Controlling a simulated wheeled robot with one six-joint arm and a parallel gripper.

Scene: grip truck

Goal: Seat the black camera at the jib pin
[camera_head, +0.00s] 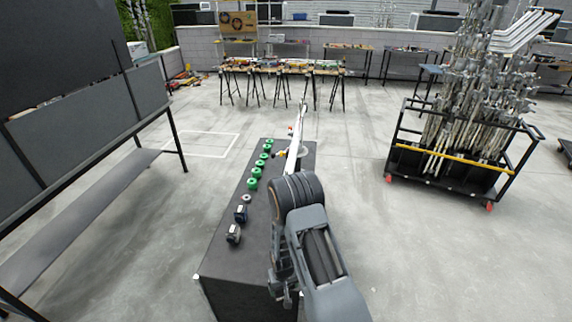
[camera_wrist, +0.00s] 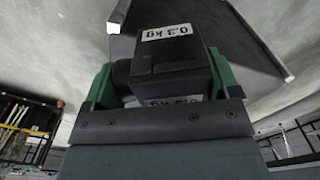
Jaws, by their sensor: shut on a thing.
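The black camera (camera_wrist: 178,62) is a dark boxy body with white "0.3 kg" labels, seen close up in the wrist view. My gripper (camera_wrist: 164,82) has green fingers on either side of it and is shut on it. In the head view my own arm hides the gripper and the held camera. A slim white jib arm (camera_head: 294,150) rises beyond my arm, over the far part of the black case top (camera_head: 225,262). Its pin is too small to make out.
A stand cart (camera_head: 462,162) is at right, a grey shelf bench (camera_head: 95,205) at left.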

